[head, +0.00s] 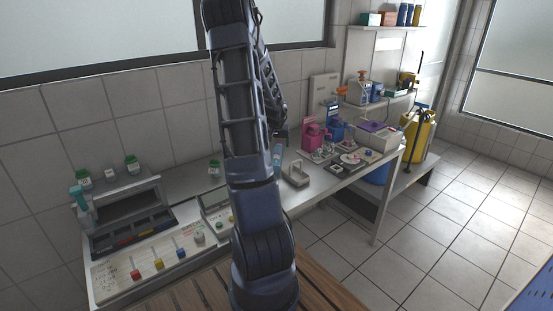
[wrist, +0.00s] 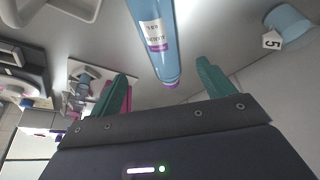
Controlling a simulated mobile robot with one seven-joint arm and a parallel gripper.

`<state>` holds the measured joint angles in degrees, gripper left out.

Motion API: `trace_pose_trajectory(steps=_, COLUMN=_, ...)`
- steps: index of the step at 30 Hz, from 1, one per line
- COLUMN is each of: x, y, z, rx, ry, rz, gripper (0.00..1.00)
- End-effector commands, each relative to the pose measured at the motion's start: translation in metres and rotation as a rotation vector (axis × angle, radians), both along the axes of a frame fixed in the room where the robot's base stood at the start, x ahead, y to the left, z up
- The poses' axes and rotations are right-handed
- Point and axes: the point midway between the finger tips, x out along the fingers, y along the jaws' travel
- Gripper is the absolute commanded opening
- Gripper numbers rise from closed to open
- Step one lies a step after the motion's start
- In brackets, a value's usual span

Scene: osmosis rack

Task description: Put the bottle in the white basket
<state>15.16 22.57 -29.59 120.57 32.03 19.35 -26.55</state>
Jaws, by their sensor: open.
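A light blue bottle (wrist: 150,28) with a white label and purple end shows in the wrist view. It lines up with the gap between the teal fingers of my gripper (wrist: 162,71), which are spread apart with a gap on both sides of it. Whether it is at fingertip depth, I cannot tell. In the head view the bottle (head: 278,153) stands on the grey bench, just below my gripper's dark end (head: 281,134). The white basket (head: 296,176), with a raised handle, sits on the bench right of and nearer than the bottle. Part of it shows in the wrist view (wrist: 84,12).
Pink (head: 313,137) and blue (head: 335,130) containers and a board with small items (head: 353,160) stand farther right on the bench. A blue cup (wrist: 288,19) with a "5" tag (wrist: 271,39) is near the bottle.

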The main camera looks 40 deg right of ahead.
Motion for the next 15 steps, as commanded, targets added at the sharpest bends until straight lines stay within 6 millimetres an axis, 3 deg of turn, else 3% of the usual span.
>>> trace_pose_trajectory(steps=6, x=0.008, y=-0.007, z=-0.029, rx=0.002, ry=0.003, rz=-0.001, gripper=0.81)
trace_pose_trajectory(steps=15, x=0.014, y=-0.011, z=-0.047, rx=0.002, ry=0.001, rz=0.0, gripper=0.81)
